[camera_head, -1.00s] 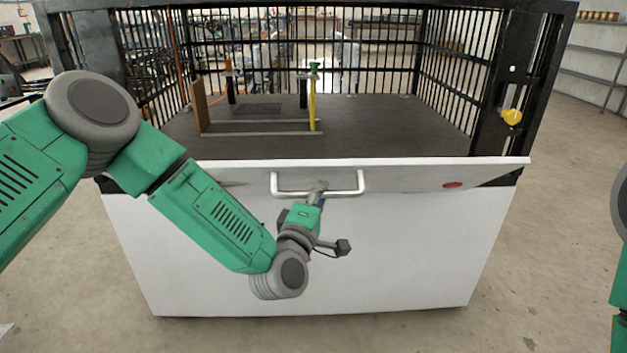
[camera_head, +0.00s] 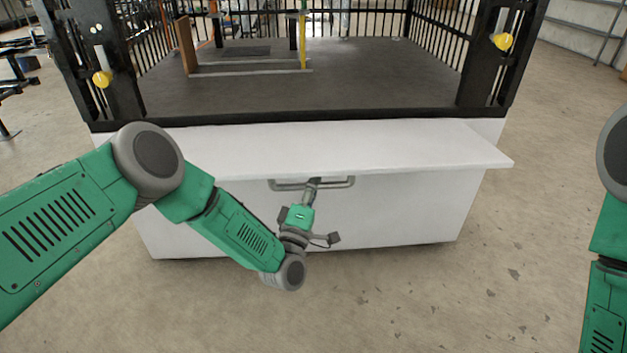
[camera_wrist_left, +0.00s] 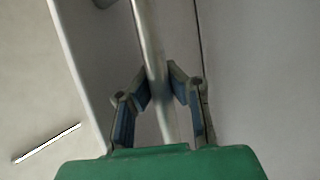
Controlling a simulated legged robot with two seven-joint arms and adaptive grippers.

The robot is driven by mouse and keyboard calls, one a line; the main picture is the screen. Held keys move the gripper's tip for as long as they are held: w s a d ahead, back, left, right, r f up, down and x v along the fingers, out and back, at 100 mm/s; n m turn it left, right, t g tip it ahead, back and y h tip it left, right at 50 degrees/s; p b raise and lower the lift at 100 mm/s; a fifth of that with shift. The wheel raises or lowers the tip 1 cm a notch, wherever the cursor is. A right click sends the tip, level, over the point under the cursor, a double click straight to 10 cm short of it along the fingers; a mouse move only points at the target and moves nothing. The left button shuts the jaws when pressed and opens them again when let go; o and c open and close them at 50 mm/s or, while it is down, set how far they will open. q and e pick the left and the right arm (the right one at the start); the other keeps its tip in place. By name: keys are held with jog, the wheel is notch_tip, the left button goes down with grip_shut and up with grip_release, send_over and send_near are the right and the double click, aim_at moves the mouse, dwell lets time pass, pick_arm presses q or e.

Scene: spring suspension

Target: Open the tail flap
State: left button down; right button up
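The tail flap (camera_head: 330,145) is a white panel at the front of the black cage. It is tilted far outward toward me, hinged at its bottom edge along the cage floor. Its grey bar handle (camera_head: 335,183) shows below the flap's near edge. My left gripper (camera_head: 313,184) is at the middle of this handle. In the left wrist view the handle bar (camera_wrist_left: 151,45) runs between the two fingers (camera_wrist_left: 158,85), whose tips close against it from both sides. Only part of my right arm shows at the right edge; its gripper is out of view.
The cage floor (camera_head: 400,75) is dark and carries a wooden board (camera_head: 187,45) and a yellow post (camera_head: 303,40). Yellow knobs (camera_head: 102,79) sit on both front posts. The white lower body (camera_head: 400,205) stands below the flap. The concrete floor in front is clear.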

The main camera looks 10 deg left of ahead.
pick_arm(q)
jog(key=shift+s+d+f+h, duration=0.2)
jog(key=shift+s+f, duration=0.05)
jog(key=shift+f, duration=0.2)
jog(key=shift+s+d+f+h, duration=0.2)
jog(key=shift+s+f, duration=0.05)
jog(key=shift+f, duration=0.15)
pick_arm(e)
jog(key=shift+s+f, duration=0.1)
jog(key=shift+s, duration=0.15)
pick_arm(q)
jog(key=shift+m, duration=0.3)
jog(key=c, duration=1.9)
grip_release()
jog(key=o, duration=0.4)
jog(key=shift+s+r, duration=0.1)
jog(key=shift+r, duration=0.1)
jog(key=shift+a, duration=0.1)
pick_arm(e)
jog(key=shift+s, duration=0.2)
pick_arm(q)
jog(key=v, duration=1.2)
jog(key=shift+f, duration=0.15)
pick_arm(e)
jog(key=shift+w, duration=0.1)
